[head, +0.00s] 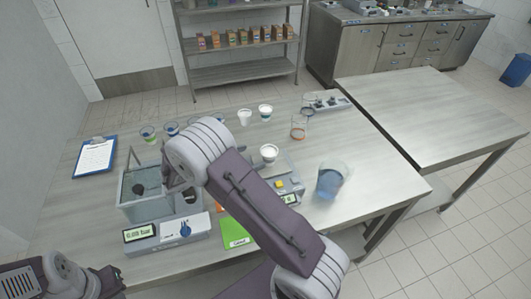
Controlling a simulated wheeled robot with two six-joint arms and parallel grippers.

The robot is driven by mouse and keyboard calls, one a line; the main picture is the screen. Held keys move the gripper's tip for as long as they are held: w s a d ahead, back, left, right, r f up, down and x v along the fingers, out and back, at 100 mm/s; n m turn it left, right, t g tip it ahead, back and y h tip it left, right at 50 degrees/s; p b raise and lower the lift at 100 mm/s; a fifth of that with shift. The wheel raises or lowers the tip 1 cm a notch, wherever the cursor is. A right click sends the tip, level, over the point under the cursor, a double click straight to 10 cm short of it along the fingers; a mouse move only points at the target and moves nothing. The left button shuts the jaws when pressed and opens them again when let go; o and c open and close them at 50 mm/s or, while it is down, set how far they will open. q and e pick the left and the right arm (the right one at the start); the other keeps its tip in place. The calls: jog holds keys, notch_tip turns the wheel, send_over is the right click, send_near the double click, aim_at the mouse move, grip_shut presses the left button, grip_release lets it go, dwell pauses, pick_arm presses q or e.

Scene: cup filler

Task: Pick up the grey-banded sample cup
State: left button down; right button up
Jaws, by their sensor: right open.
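Several small cups stand in a loose row at the back of the table. A pale cup (245,118) stands there with a band too faint to read; I cannot tell for sure that it is the grey-banded one.
A clear bath (130,205) with a control panel stands at front left. A white cup (269,154) stands near a device behind my right arm. A large blue container (330,180), an orange-ringed glass (298,128) and a clipboard (95,156) also stand or lie on the table.

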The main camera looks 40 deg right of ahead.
aim_at(271, 149)
jog(key=x, duration=0.4)
jog(key=shift+s+d, duration=0.15)
jog(key=shift+d, duration=0.2)
jog(key=p+x, duration=0.1)
jog(key=x, duration=0.4)
jog(key=shift+f, duration=0.2)
jog(key=shift+a+r, duration=0.1)
jog(key=shift+a, duration=0.05)
jog(key=c, duration=1.6)
jog(key=shift+r, duration=0.5)
notch_tip(271, 149, up, 3)
jog(key=shift+f, duration=0.1)
jog(key=s+a+r, duration=0.2)
jog(key=s+r, duration=0.5)
jog(key=s, duration=0.4)
